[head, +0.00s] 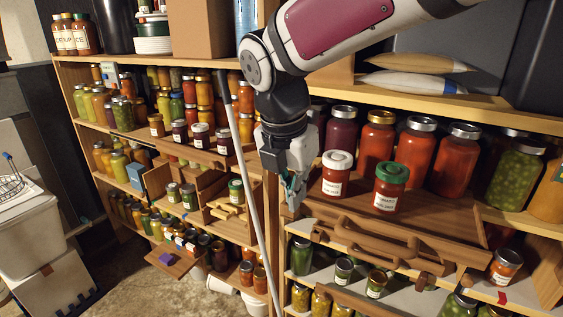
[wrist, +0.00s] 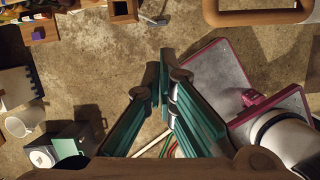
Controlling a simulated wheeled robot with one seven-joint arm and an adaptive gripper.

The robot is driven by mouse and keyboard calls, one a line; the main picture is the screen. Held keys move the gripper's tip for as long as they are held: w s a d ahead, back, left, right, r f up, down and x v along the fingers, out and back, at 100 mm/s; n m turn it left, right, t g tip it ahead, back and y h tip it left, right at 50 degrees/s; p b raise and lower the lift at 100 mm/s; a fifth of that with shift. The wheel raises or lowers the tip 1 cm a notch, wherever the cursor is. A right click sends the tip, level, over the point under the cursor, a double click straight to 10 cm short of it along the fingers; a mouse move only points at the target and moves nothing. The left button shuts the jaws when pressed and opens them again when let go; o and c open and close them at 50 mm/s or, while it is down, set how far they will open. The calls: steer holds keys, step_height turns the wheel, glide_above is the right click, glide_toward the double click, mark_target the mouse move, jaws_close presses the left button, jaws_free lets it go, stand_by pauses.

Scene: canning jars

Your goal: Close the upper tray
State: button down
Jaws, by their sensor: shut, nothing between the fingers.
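The upper tray (head: 330,207) is a brown wooden tray on the right shelf unit, standing out from the shelf. It carries a jar with a white lid (head: 336,176) and a jar with a green lid (head: 391,190). Wooden handles (head: 385,255) show at its front, partly overlapping the tray below. My gripper (head: 293,195) points down at the tray's left end, in front of the shelf post; I cannot tell whether it touches the tray. In the wrist view its teal fingers (wrist: 162,85) come together with nothing between them.
Tall red jars (head: 419,145) stand behind the tray. A lower shelf (head: 325,265) with several jars lies beneath. A pale pole (head: 248,180) leans left of my gripper. The left shelf unit has a small pulled-out tray (head: 175,262). Bare floor (wrist: 100,50) lies under my gripper.

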steer(key=w+d+f+n, duration=0.1)
steer(key=w+d+f, duration=0.1)
steer(key=w+f, duration=0.4)
steer(key=shift+s+x, duration=0.45)
steer(key=shift+x, duration=1.5)
steer(key=shift+w+f, duration=0.1)
steer(key=shift+w, duration=0.05)
steer(key=w+d+b, duration=0.1)
steer(key=w+d, duration=0.2)
steer(key=w, duration=0.3)
steer(key=w+d+b, duration=0.1)
steer(key=w+d, duration=0.3)
steer(key=w, duration=0.2)
steer(key=w+d+b, duration=0.2)
steer(key=w+d, duration=0.1)
steer(key=w, duration=0.3)
steer(key=shift+w+d, duration=0.2)
steer(key=shift+d, duration=0.1)
steer(key=shift+s+a, duration=0.1)
steer(key=shift+s, duration=0.05)
